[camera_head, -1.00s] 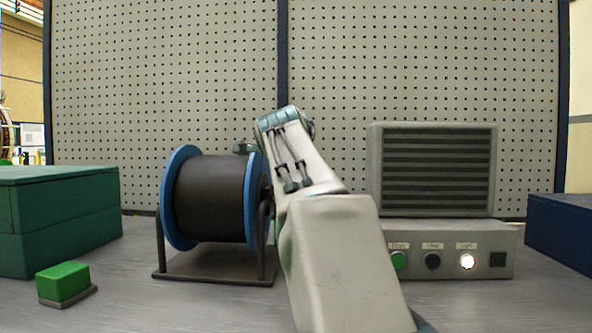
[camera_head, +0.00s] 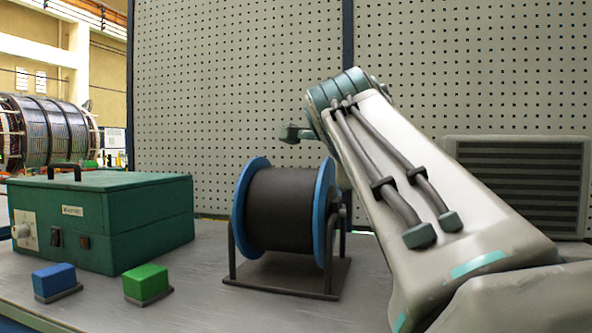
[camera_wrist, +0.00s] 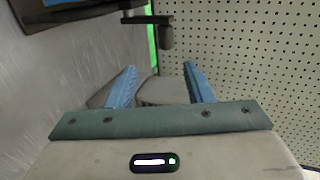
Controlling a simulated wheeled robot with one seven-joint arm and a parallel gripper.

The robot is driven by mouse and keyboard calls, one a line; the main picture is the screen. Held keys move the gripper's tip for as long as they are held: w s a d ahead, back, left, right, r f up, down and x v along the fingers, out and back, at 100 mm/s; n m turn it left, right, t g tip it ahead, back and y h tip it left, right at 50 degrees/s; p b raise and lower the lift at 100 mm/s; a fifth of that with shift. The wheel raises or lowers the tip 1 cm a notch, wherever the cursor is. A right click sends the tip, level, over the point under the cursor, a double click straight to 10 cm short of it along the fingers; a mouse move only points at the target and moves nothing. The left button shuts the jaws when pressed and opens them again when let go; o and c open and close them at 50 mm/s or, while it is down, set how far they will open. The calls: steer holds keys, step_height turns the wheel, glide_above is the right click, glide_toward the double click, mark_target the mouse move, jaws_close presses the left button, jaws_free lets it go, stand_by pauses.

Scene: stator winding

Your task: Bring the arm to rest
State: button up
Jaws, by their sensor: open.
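My gripper (camera_wrist: 161,84) shows in the wrist view with two blue ridged fingers spread apart. Nothing is held between them. In the head view my arm rises from the lower right and leans up to the left, in front of the pegboard. Its far end is beside and above the black spool (camera_head: 287,208). The gripper's fingers cannot be made out in the head view.
The spool has blue flanges and stands on a dark frame (camera_head: 285,275). A green box (camera_head: 150,215), a blue block (camera_head: 54,281) and a green block (camera_head: 146,281) are at left. A louvred grey unit (camera_head: 530,180) is partly behind my arm. Pegboard (camera_head: 240,80) closes the back.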

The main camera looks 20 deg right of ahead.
steer(key=shift+s+a+r, duration=0.1)
steer(key=shift+s+a, duration=0.05)
steer(key=shift+s, duration=0.1)
